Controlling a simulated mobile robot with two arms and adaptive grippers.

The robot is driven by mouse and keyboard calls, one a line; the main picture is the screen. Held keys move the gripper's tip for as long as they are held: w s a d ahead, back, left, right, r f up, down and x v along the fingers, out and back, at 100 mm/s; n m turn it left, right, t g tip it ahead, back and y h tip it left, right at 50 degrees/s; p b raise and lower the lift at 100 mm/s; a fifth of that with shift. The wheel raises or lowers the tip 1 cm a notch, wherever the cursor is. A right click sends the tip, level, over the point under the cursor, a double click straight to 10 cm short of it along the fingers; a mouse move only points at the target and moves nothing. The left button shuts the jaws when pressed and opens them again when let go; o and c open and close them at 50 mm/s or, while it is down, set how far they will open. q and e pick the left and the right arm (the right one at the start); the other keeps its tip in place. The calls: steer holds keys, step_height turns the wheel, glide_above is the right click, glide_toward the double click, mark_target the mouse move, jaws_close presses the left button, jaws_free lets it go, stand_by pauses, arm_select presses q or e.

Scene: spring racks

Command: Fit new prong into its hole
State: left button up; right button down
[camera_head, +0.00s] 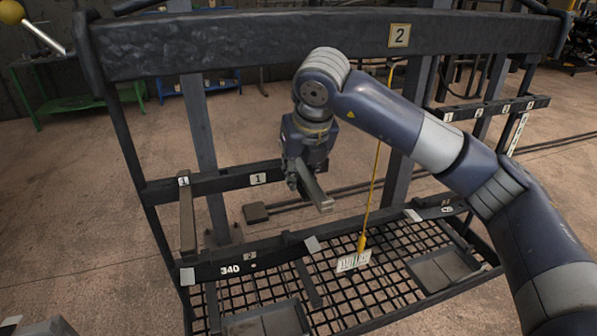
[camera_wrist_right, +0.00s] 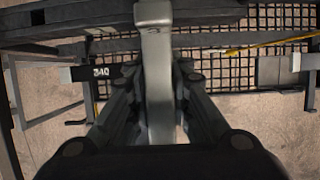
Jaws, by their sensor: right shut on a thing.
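The new prong (camera_head: 314,190) is a grey metal bar held in my right gripper (camera_head: 300,176). In the right wrist view the prong (camera_wrist_right: 157,75) runs forward between the two dark fingers of the gripper (camera_wrist_right: 160,100), which are shut on it. In the head view its free end points down and to the right, in front of the rack's middle bar (camera_head: 221,183) and apart from it. The prong's hole cannot be made out in either view. My left gripper is not in view.
A dark upper beam (camera_head: 250,43) with plate "2" (camera_head: 400,35) crosses above my right arm. Another prong (camera_head: 187,220) projects at the left. A grey tray (camera_head: 445,268) sits right.

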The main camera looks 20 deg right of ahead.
mark_target(299, 184)
steer(key=shift+f+b, duration=1.45)
steer(key=shift+f, duration=0.15)
steer(key=c, duration=1.5)
jaws_free()
steer(key=shift+r, duration=0.1)
steer(key=shift+o, duration=0.5)
steer(key=v, duration=1.2)
steer(key=shift+a, duration=0.1)
